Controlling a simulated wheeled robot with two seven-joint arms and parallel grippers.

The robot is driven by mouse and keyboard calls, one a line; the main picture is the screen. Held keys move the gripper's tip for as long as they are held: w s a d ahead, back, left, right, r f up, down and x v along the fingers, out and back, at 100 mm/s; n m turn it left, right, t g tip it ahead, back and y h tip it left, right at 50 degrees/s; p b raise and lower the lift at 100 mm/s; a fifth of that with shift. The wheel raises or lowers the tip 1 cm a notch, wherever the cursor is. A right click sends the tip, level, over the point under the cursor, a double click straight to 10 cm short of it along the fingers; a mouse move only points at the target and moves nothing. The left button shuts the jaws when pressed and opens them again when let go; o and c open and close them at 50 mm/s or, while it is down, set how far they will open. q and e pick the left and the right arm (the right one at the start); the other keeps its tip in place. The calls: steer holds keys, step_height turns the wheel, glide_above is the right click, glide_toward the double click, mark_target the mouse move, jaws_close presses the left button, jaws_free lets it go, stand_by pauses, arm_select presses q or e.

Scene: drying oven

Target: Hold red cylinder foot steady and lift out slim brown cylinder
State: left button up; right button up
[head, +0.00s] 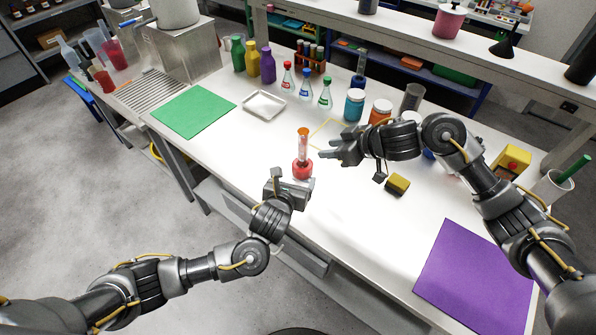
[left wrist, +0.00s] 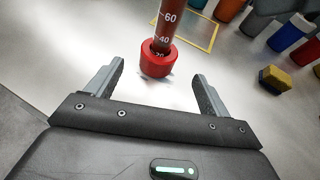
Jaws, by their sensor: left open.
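The slim brown cylinder (head: 303,145) stands upright in the red cylinder foot (head: 302,170) near the table's front edge. In the left wrist view the brown cylinder (left wrist: 168,22) has white scale marks, and the red foot (left wrist: 155,64) surrounds its lower end. My left gripper (head: 292,181) is open in front of the foot. Its two fingers point toward the foot, which lies just beyond and between the tips, with a gap on each side. My right gripper (head: 325,151) is close to the right of the brown cylinder, apart from it. Its finger gap is unclear.
A yellow square outline (head: 328,127) lies behind the cylinder. A yellow and dark sponge (head: 397,184) lies to the right. A purple mat (head: 474,280), a green mat (head: 193,111) and a white tray (head: 264,106) lie on the table. Bottles and flasks stand along the back.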

mark_target(301, 167)
arm_select(q)
steer(key=x, duration=0.9)
steer(key=shift+s, duration=0.1)
steer(key=c, duration=1.1)
steer(key=shift+o, duration=0.2)
